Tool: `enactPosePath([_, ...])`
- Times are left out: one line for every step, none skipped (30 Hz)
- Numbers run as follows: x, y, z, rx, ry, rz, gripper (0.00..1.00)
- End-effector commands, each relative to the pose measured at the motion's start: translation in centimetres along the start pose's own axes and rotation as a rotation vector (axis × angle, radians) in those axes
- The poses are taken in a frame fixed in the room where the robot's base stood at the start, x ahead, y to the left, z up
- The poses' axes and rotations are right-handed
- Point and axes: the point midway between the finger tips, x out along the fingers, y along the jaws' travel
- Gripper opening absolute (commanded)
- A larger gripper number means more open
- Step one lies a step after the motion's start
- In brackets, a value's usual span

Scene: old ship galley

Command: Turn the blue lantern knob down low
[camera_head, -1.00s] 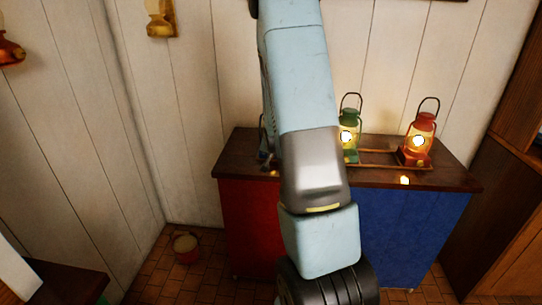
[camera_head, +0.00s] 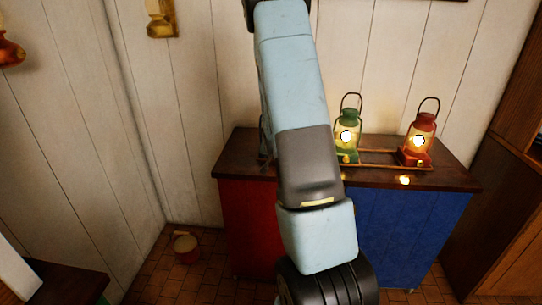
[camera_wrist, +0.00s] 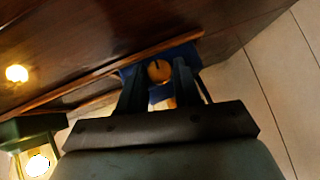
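The blue lantern's base (camera_wrist: 195,55) shows at the top middle of the wrist view. Its round orange knob (camera_wrist: 159,70) carries a short dark mark. My gripper (camera_wrist: 157,82) has its two dark fingers apart, one on each side of the knob, with narrow gaps; I see no clear grip on it. A bit of orange glow shows between the fingers below the knob. In the head view my arm hides nearly all of the blue lantern; only a thin dark part of it (camera_head: 263,140) shows at the arm's left edge.
A lit green lantern (camera_head: 347,117) and a lit red lantern (camera_head: 422,125) stand on the dark counter top (camera_head: 455,178) to the right. A thin wooden rail (camera_head: 380,167) runs by them. The green lantern's base (camera_wrist: 28,130) is at the lower left of the wrist view.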

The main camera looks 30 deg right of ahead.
Motion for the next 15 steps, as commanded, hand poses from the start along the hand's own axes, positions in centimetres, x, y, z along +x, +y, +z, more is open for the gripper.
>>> enactPosePath([-0.01,0.0,0.0,0.0,0.0,0.0,0.28])
enactPosePath([-0.01,-0.01,0.01,0.0,0.0,0.0,0.25])
enactPosePath([-0.01,-0.01,0.01,0.0,0.0,0.0,0.21])
enactPosePath([-0.01,-0.01,0.01,0.0,0.0,0.0,0.18])
enactPosePath([-0.01,-0.01,0.0,0.0,0.0,0.0,0.15])
enactPosePath([-0.01,-0.02,0.01,0.0,0.0,0.0,0.12])
enactPosePath([-0.01,-0.02,0.01,0.0,0.0,0.0,0.09])
enactPosePath([-0.01,-0.02,0.01,0.0,0.0,0.0,0.06])
enactPosePath([-0.01,-0.02,0.01,0.0,0.0,0.0,0.02])
enactPosePath([-0.01,-0.03,0.01,0.0,0.0,0.0,0.0])
enactPosePath([-0.01,-0.03,0.01,0.0,0.0,0.0,0.0])
enactPosePath([-0.01,-0.04,0.01,-0.001,0.0,0.0,0.0])
enactPosePath([-0.01,-0.05,0.02,-0.001,0.0,0.0,0.0])
enactPosePath([-0.01,-0.05,0.02,-0.002,0.0,0.001,0.0])
enactPosePath([-0.01,-0.07,0.02,-0.003,0.0,0.002,0.0])
